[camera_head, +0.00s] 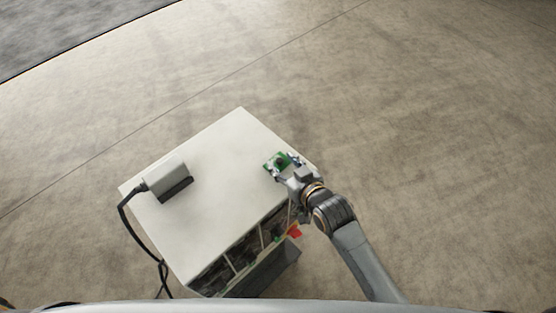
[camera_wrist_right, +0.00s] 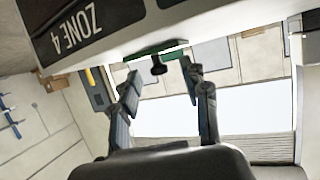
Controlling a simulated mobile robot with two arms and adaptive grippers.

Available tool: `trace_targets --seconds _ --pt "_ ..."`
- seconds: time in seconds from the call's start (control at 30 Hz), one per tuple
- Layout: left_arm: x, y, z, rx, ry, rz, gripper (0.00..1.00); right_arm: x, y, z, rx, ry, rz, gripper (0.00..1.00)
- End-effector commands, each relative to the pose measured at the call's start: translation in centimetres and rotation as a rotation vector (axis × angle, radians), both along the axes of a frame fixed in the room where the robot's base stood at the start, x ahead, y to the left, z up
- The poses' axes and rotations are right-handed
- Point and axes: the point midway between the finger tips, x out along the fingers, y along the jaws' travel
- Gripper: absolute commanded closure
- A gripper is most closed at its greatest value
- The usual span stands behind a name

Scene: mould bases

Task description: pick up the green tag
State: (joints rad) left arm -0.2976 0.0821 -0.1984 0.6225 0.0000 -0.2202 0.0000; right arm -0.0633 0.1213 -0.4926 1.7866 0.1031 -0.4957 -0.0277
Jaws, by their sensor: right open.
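The green tag (camera_head: 281,158) lies at the right side of the white cabinet top, a small green plate with a dark piece on it. In the right wrist view the tag (camera_wrist_right: 146,51) shows edge-on, with a dark knob (camera_wrist_right: 158,67) standing out from it. My right gripper (camera_head: 284,166) is at the tag, partly covering it. In the wrist view its fingers (camera_wrist_right: 160,72) are open, one on each side of the knob. I see no firm contact. My left gripper is not in view.
The white cabinet (camera_head: 235,140) has open shelves with several items on its front side. A grey box-shaped device (camera_head: 168,178) with a black cable (camera_head: 122,215) is at its left. A dark "ZONE 4" sign (camera_wrist_right: 85,25) shows in the wrist view. The surrounding floor is clear.

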Motion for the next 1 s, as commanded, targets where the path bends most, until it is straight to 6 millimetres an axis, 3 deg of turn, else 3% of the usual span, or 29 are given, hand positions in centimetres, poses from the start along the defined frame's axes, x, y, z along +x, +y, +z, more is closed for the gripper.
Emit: trace_targets --seconds 0.2,0.47,0.7,1.0 --pt "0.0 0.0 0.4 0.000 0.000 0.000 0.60 1.6 0.9 -0.7 0.000 -0.001 0.000 0.54" --pt "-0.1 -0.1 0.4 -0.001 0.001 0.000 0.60 1.7 1.0 -0.8 0.000 -0.001 0.000 0.54" --pt "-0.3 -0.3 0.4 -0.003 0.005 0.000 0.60 1.7 1.0 -0.8 0.000 -0.001 -0.001 1.00" --pt "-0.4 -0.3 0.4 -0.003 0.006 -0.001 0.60 1.7 1.0 -0.8 0.000 -0.001 -0.001 1.00"
